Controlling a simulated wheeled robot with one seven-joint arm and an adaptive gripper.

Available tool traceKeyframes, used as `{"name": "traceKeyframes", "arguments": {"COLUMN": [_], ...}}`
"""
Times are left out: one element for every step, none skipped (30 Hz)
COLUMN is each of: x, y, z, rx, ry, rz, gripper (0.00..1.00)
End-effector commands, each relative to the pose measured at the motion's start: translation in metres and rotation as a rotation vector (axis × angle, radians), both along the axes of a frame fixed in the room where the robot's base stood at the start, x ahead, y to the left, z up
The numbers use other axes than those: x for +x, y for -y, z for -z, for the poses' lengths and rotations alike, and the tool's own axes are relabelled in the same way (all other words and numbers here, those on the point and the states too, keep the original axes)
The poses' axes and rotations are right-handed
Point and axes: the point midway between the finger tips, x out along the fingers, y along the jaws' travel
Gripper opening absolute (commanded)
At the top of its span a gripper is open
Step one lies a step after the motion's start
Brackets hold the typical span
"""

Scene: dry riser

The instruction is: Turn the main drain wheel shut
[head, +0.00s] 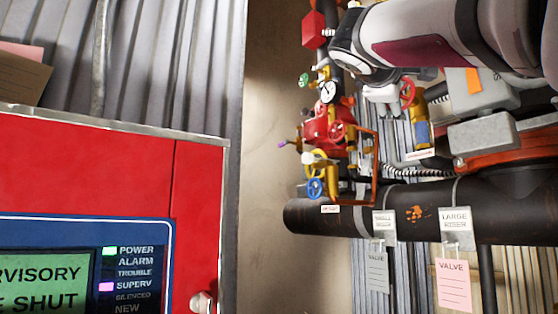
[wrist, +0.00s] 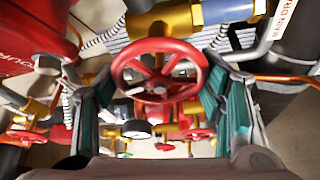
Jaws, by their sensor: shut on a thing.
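The main drain wheel (wrist: 160,75) is a red, spoked handwheel in the middle of the wrist view, on a brass and blue valve (wrist: 205,13). A white tag (wrist: 283,20) reading "MAIN DRA…" is beside it. My gripper (wrist: 158,92) has its green-padded fingers on opposite sides of the wheel and is shut on its rim. In the head view the red wheel (head: 407,93) shows partly at the right, on its yellow and blue valve body, with my gripper (head: 384,98) against it. How far the wheel is turned cannot be told.
Other red wheels (wrist: 25,136) and gauges crowd below the fingers. A black pipe (head: 340,217) with hanging tags runs below the valves. Grey boxes (head: 485,132) sit close right. A red alarm panel (head: 90,165) at left shows "SHUT" and a lit SUPERV lamp.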

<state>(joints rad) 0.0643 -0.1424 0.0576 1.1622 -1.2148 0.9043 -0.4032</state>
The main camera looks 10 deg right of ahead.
Motion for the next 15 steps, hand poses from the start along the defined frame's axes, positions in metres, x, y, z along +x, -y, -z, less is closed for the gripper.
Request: {"name": "traceKeyframes", "arguments": {"x": [0.0012,0.0011,0.0014,0.0014,0.0012,0.0009,0.0010,0.0010,0.0011,0.0009,0.0005,0.0005,0.0008,0.0007,0.0003], "y": [0.0014,0.0014,0.0014,0.0014,0.0014,0.0012,0.0012,0.0014,0.0015,0.0017,0.0017,0.0017,0.0017,0.0016,0.0015], "z": [0.0074,0.0071,0.0073,0.0070,0.0067,0.0063,0.0063,0.0062,0.0059,0.0058,0.0053,0.0052,0.0051,0.0049,0.0044], "rx": [0.017,0.026,0.040,0.050,0.060,0.073,0.083,0.093,0.105,0.116,0.124,0.138,0.148,0.157,0.171], "ry": [0.039,0.066,0.101,0.128,0.156,0.192,0.218,0.244,0.280,0.306,0.333,0.368,0.394,0.421,0.457], "rz": [0.004,0.005,0.004,0.004,0.004,0.004,0.004,0.004,0.004,0.005,0.005,0.005,0.005,0.005,0.004], "gripper": [0.35,0.35,0.35,0.35,0.35,0.35,0.35,0.35,0.35,0.35,0.35,0.35,0.35,0.35,0.35]}}
